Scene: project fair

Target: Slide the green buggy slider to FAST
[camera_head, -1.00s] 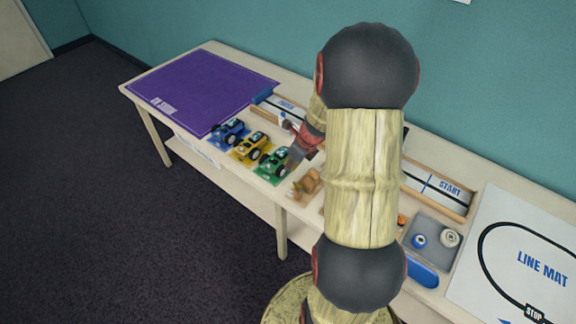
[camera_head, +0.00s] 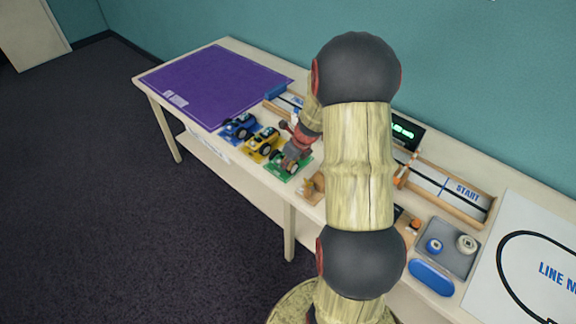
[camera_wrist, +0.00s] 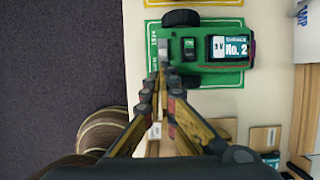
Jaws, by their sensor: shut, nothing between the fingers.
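The green buggy (camera_wrist: 205,48) sits on its green mat (camera_wrist: 222,78) in the wrist view, with a "No. 2" label on top and black wheels. A small grey piece (camera_wrist: 164,50) stands at its left end; I cannot tell whether this is the slider. My gripper (camera_wrist: 160,75) is shut and empty, its tips at that left end of the buggy; contact is unclear. In the head view my gripper (camera_head: 285,163) covers much of the green buggy, and a wheel (camera_head: 277,168) and the green mat (camera_head: 280,176) show below it. The slider's setting cannot be read.
The yellow buggy (camera_head: 262,146) and blue buggy (camera_head: 238,128) stand to the left, beside the purple mat (camera_head: 205,85). A wooden piece (camera_head: 313,187) lies to the right. The grey tray (camera_head: 446,250) and track (camera_head: 455,195) are farther right. The table's front edge is close.

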